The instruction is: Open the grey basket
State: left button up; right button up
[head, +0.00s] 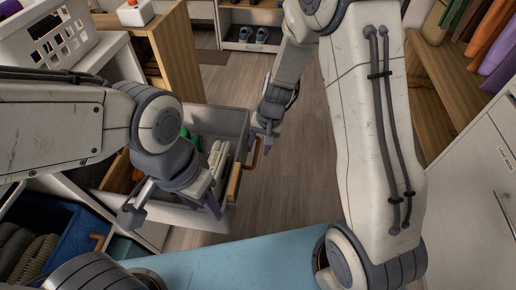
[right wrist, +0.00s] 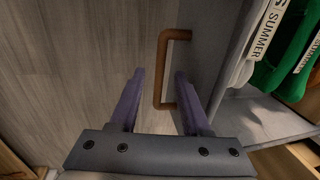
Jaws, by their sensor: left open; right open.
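The grey basket (head: 222,120) sits in the cubby unit at centre-left in the head view and sticks out over the floor. Green items and white tags marked SUMMER show inside it. Its brown handle (head: 235,181) is on its right-hand face. In the right wrist view the handle (right wrist: 163,70) stands off the grey wall (right wrist: 226,60). My right gripper (head: 264,136) is open at the handle, whose near end shows between the fingers (right wrist: 160,90); contact is not visible. My left gripper (head: 172,210) is open and empty in front of the basket, hiding part of it.
A blue basket (head: 70,212) with rolled textiles is at lower left. A white laundry basket (head: 45,40) stands at upper left. A light blue surface (head: 235,262) lies at the bottom. White drawers (head: 470,190) are at right. Wood floor (head: 285,180) is clear between.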

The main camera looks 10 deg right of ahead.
notch_tip(320, 180, up, 8)
jog(key=d+p, duration=0.1)
jog(key=p, duration=0.1)
jog(key=shift+s+d+r+p, duration=0.15)
jog(key=shift+s+d+p, duration=0.1)
jog(key=shift+s+p, duration=0.1)
jog(key=s+a+r+n, duration=0.6)
jog(key=s+a+r, duration=0.15)
jog(key=s, duration=0.35)
jog(key=s+r+n+h, duration=0.1)
jog(key=s+r+n, duration=0.15)
jog(key=s, duration=0.35)
jog(key=s+r+n, duration=0.2)
jog(key=s+n, duration=0.1)
jog(key=s, duration=0.3)
notch_tip(320, 180, up, 24)
jog(key=p, duration=2.5)
jog(key=shift+w+d+g, duration=0.2)
jog(key=shift+d+g, duration=0.15)
jog(key=shift+g, duration=0.05)
